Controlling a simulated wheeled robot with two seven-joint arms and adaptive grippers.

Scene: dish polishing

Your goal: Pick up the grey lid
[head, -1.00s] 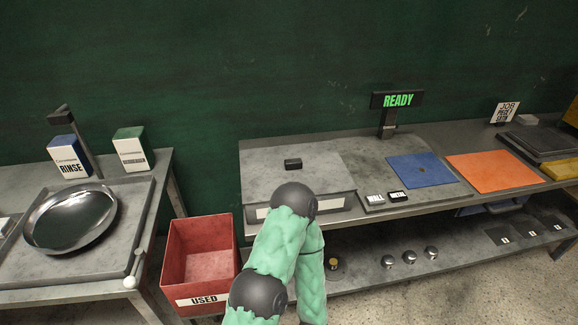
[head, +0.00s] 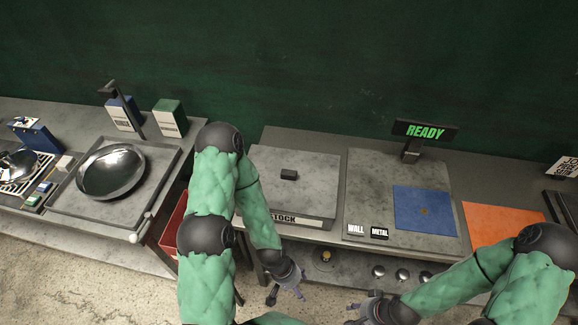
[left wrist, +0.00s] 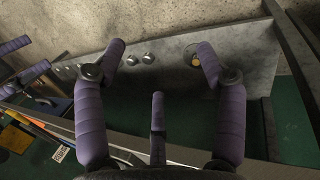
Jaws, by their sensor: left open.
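The grey lid (head: 312,190) is a flat square slab with a small dark handle (head: 289,175) in its middle. It lies on the container labelled STOCK (head: 318,224) on the workbench. My left gripper (head: 292,287) is in front of and below the bench's front edge, apart from the lid. In the left wrist view its purple fingers (left wrist: 160,58) are spread with nothing between them. The lid cannot be made out there. My right gripper (head: 360,310) is low in front of the bench, to the right of the left one. Its fingers are too small to judge.
A red bin (head: 172,232) stands between the tables, partly behind my left arm.

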